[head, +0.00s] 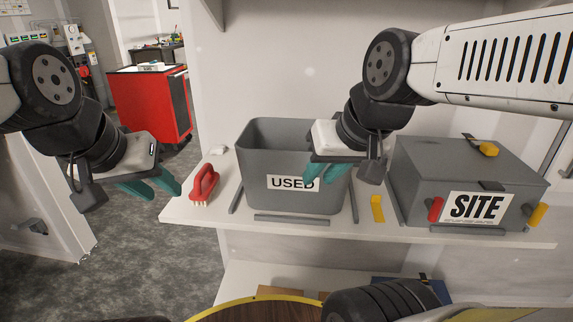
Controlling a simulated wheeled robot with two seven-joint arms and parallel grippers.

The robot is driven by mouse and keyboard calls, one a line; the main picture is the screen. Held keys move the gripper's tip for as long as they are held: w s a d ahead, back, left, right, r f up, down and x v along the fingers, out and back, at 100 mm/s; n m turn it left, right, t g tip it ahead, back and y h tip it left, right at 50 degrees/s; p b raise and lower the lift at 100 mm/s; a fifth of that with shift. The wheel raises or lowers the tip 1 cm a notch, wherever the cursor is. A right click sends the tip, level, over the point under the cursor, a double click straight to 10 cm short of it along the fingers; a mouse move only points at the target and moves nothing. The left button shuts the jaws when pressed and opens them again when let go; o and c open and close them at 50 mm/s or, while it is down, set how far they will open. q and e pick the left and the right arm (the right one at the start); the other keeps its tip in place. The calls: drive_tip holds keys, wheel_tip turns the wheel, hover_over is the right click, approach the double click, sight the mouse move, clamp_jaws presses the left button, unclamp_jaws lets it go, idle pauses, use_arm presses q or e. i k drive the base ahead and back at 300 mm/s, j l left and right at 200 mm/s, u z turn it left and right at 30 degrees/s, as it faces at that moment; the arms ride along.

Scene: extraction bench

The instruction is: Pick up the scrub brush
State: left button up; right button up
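The scrub brush (204,184) has a red handle and pale bristles. It rests on the left end of the white bench top, left of the grey bin. My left gripper (153,187) is just left of the brush, apart from it. Its two teal fingers show separately with nothing between them. My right gripper (328,172) is in front of the grey bin, near its "USED" label. Its teal fingers are partly hidden by its own body, so I cannot tell its opening.
The open grey "USED" bin (262,145) stands right of the brush. A closed grey "SITE" box (415,185) with red and yellow latches stands at the right. A yellow item (377,208) lies between them. A red cabinet (143,105) stands behind left.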

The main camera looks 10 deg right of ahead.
sight(207, 181)
drive_tip(key=z, duration=1)
drive_tip(key=u, duration=1.4)
drive_tip(key=j+u, duration=0.15)
drive_tip(key=j, duration=0.35)
drive_tip(key=i+l, duration=0.1)
drive_tip(key=i+u, duration=0.05)
drive_tip(key=i, duration=0.05)
